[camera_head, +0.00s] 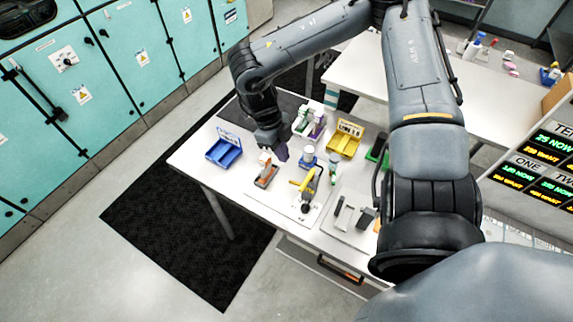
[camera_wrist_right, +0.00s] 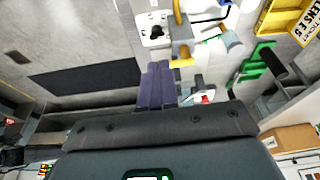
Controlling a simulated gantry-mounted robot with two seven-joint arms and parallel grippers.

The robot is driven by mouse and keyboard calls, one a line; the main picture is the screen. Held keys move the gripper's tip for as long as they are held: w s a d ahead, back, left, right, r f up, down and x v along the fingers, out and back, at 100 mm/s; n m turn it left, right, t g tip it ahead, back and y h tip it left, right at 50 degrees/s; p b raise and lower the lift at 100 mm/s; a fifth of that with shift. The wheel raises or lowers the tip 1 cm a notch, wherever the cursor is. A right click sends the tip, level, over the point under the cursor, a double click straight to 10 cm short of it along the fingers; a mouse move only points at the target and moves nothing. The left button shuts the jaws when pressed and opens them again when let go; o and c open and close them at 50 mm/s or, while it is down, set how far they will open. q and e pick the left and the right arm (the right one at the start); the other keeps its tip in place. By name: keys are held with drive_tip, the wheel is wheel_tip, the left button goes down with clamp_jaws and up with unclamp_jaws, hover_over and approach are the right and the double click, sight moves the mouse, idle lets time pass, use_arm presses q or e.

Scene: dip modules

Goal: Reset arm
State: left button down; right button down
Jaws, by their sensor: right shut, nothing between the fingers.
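My right gripper (camera_head: 281,154) hangs over the white table, between the blue bin on its left and the yellow bin on its right. Its fingers are purple. In the right wrist view the fingers (camera_wrist_right: 157,86) are pressed together with nothing between them. My right arm runs up from the lower right, bends at the top and reaches left and down to the table. My left gripper is in neither view.
A dark mat (camera_head: 160,232) lies on the floor. Teal cabinets (camera_head: 115,60) stand at the left.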

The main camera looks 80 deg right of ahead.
drive_tip(key=s+a+f+y, duration=0.35)
drive_tip(key=a+f, duration=0.25)
drive_tip(key=a, duration=0.2)
drive_tip(key=s+a+f+y, duration=0.2)
drive_tip(key=a+f+y, duration=0.25)
drive_tip(key=a, duration=0.45)
drive_tip(key=w+a+f+m+t+y, duration=0.1)
drive_tip(key=w+a+m+t, duration=0.25)
drive_tip(key=a, duration=0.55)
drive_tip(key=w+a+f+m+t+y, duration=0.2)
drive_tip(key=a+m+t, duration=0.15)
drive_tip(key=a, duration=0.45)
drive_tip(key=w+d+r+m+t+h, duration=0.25)
drive_tip(key=w+m+t+h, duration=0.45)
drive_tip(key=m, duration=0.9)
drive_tip(key=s+d+f+m+g+h, duration=0.3)
drive_tip(key=s+d+m+g+h, duration=0.25)
drive_tip(key=s+m+g, duration=0.2)
wheel_tip(320, 180, up, 17)
drive_tip(key=p, duration=1.6)
drive_tip(key=shift+m+y+p, duration=0.35)
drive_tip(key=shift+y, duration=0.1)
drive_tip(key=shift+w, duration=0.1)
